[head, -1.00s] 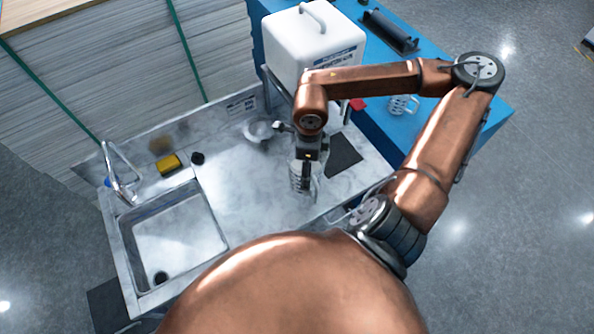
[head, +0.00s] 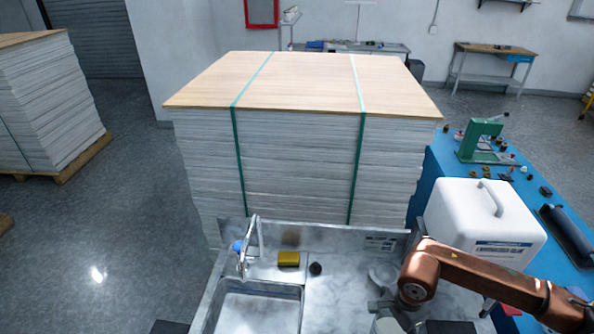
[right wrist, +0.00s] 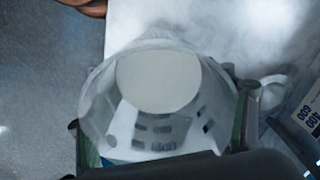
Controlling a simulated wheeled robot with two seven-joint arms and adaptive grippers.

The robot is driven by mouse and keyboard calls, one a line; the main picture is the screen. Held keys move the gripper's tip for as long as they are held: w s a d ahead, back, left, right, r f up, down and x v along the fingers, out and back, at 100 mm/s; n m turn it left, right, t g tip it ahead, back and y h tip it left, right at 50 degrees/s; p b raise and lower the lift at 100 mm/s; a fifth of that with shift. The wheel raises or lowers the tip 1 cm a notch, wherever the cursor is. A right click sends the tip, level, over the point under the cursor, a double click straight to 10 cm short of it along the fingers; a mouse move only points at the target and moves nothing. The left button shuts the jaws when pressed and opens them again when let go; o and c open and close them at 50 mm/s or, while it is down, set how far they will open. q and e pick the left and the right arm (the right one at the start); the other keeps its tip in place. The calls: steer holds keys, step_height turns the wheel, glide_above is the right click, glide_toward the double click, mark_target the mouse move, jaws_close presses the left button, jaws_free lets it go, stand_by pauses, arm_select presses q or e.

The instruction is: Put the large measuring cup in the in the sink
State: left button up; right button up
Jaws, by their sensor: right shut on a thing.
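In the right wrist view, my right gripper (right wrist: 162,125) is shut on a clear measuring cup (right wrist: 205,95) with dark printed markings. The cup's round pale base (right wrist: 158,80) shows between the fingers. In the head view, my right gripper is low in the picture, to the right of the sink, and the bottom edge cuts off its fingertips. The cup cannot be made out clearly there. The metal sink basin (head: 258,312) is at the bottom, partly cut off, and looks empty. My left gripper is not in view.
A faucet (head: 250,245) stands behind the sink. A yellow sponge (head: 289,258) and a small black object (head: 315,268) lie on the counter (head: 335,300). A white container (head: 485,222) stands on the right. A strapped stack of sheets (head: 300,150) rises behind.

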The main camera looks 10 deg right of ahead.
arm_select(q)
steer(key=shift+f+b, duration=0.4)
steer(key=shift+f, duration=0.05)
arm_select(e)
steer(key=w+a+n, duration=0.2)
steer(key=a+n, duration=0.2)
steer(key=n, duration=0.3)
steer(key=w+a+f+n, duration=0.1)
steer(key=w+a+n, duration=0.2)
steer(key=a+n, duration=0.2)
steer(key=n, duration=0.3)
steer(key=shift+w+a, duration=0.15)
steer(key=shift+w, duration=0.1)
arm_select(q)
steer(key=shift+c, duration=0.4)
arm_select(e)
steer(key=shift+f, duration=0.1)
